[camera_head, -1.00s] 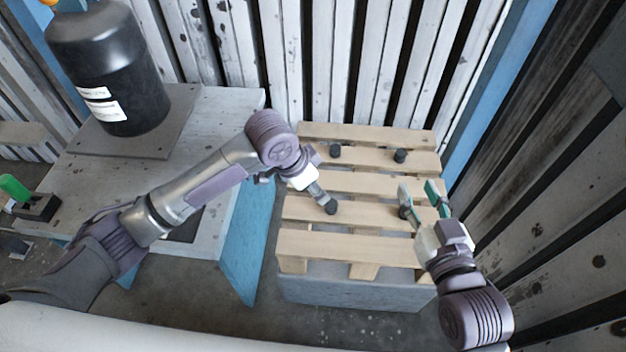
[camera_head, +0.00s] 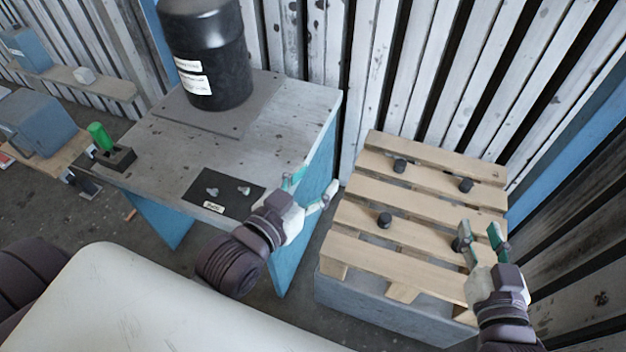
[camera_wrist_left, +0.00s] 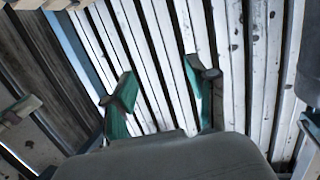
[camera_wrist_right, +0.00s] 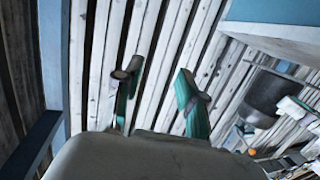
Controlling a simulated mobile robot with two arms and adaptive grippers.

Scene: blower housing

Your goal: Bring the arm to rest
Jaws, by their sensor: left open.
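My left gripper (camera_head: 310,190) is open and empty, beside the right side of the grey bench, left of the pallet. Its two green-padded fingers (camera_wrist_left: 165,80) stand apart in the left wrist view, with the slatted wall behind them. My right gripper (camera_head: 480,240) is above the pallet's right front part. Its fingers (camera_wrist_right: 155,80) are apart with nothing between them. Black pegs stand on the wooden pallet (camera_head: 350,250): two at the back (camera_head: 400,166) and one near the front (camera_head: 384,220). A dark spot at the right gripper's left finger may be another peg or the finger itself.
The grey bench (camera_head: 300,105) carries a black tank (camera_head: 215,60), a dark plate (camera_head: 205,200) with two bolts, and a block with a green handle (camera_head: 100,137). A slatted wall (camera_head: 440,80) closes the back and right. The pallet rests on a grey block.

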